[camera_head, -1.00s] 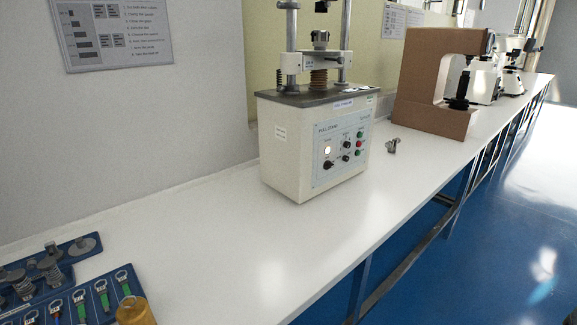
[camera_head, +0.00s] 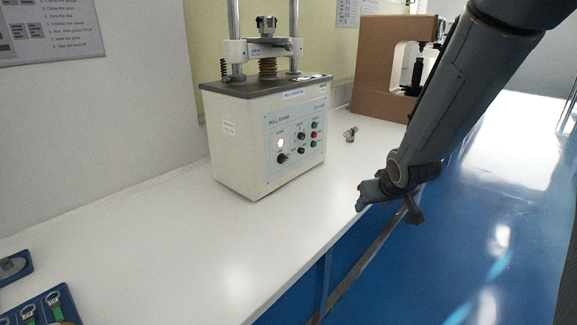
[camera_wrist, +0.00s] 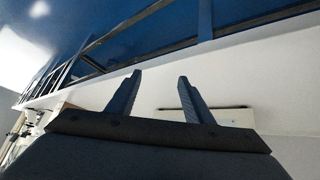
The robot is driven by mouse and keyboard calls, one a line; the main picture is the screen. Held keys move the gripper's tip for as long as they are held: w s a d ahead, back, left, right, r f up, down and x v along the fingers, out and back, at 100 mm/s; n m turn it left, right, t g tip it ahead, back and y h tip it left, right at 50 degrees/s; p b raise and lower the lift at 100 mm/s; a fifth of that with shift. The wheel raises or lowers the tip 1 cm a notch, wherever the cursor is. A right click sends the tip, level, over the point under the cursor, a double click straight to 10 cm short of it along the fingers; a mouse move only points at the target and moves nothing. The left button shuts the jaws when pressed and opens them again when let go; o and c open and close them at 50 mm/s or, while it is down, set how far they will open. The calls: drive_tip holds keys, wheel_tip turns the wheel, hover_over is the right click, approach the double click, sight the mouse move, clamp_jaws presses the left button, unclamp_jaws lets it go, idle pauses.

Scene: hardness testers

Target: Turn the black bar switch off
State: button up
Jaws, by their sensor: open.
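The pull tester (camera_head: 240,150) is a cream box on the white bench, with a blue-edged control panel on its front. The black bar switch (camera_head: 282,158) sits at the panel's lower left, below a lit white lamp (camera_head: 281,143). The bar's exact angle is too small to tell. My gripper (camera_head: 362,196) is to the right of the tester, near the bench's front edge, apart from the panel. In the wrist view its two fingers (camera_wrist: 160,78) are spread with nothing between them. The switch cannot be made out in the wrist view.
Two black knobs (camera_head: 301,143) and green and red buttons (camera_head: 314,134) are close to the switch. A small metal part (camera_head: 351,134) lies on the bench right of the tester. A brown C-shaped frame (camera_head: 372,65) stands behind.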

drive_tip(key=w+a+n+t+y+b, duration=0.1)
drive_tip(key=w+a+n+t+y, duration=0.3)
drive_tip(key=w, duration=0.6)
drive_tip(key=n+y+b, duration=0.2)
drive_tip(key=n+y, duration=0.2)
drive_tip(key=y, duration=0.6)
approach(285, 160)
drive_tip(key=shift+g, duration=0.3)
drive_tip(key=p+x, duration=0.1)
drive_tip(key=x, duration=0.7)
drive_tip(key=shift+w+d+r, duration=0.1)
drive_tip(key=shift+d+r, duration=0.05)
drive_tip(key=shift+r, duration=0.05)
drive_tip(key=c, duration=1)
